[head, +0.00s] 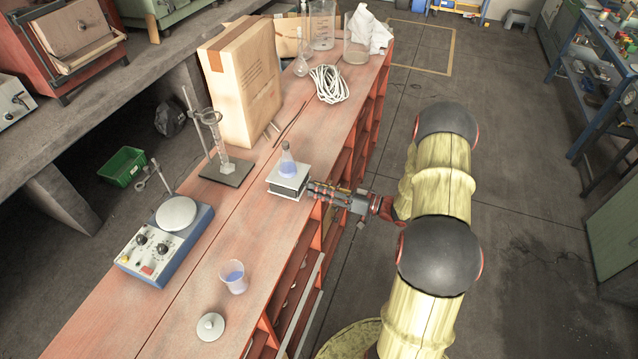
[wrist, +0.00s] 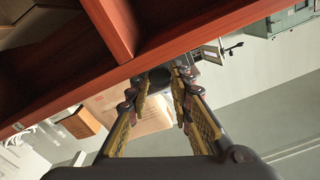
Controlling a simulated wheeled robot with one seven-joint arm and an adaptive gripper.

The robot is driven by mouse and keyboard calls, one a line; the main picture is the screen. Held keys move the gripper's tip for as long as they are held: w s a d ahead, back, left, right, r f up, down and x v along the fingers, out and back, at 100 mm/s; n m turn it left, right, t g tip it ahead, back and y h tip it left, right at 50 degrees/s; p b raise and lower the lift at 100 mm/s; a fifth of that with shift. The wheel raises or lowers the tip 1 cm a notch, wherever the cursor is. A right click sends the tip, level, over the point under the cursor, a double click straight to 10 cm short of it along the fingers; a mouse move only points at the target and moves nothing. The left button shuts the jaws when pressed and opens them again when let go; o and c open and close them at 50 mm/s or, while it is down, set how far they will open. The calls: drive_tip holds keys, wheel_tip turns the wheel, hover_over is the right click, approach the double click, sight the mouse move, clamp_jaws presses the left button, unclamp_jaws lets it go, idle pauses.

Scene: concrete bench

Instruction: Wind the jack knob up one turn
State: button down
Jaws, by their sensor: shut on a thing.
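The lab jack (head: 287,184) stands on the red bench near its right edge, with a pale top plate. A conical flask with blue liquid (head: 287,166) stands upright on that plate. My gripper (head: 313,188) reaches in from the right at the side of the jack. In the wrist view my gripper (wrist: 161,82) has its yellow-padded fingers closed on a dark round knob (wrist: 160,76), the jack knob, just by the bench's red edge. In the head view the fingers hide the knob. Its turn angle cannot be read.
A stand with a clamped cylinder (head: 226,170) is left of the jack, and a large cardboard box (head: 240,85) behind it. A blue hotplate (head: 165,240), a beaker of blue liquid (head: 234,279) and a white lid (head: 211,326) are nearer. Coiled white cable (head: 329,84) lies farther back.

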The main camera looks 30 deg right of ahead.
idle(0.3)
drive_tip(key=c, duration=1.6)
unclamp_jaws()
drive_tip(key=shift+s+d, duration=0.1)
drive_tip(key=v, duration=1.1)
drive_tip(key=shift+s+d, duration=0.25)
drive_tip(key=shift+s, duration=0.05)
drive_tip(key=shift+w, duration=0.1)
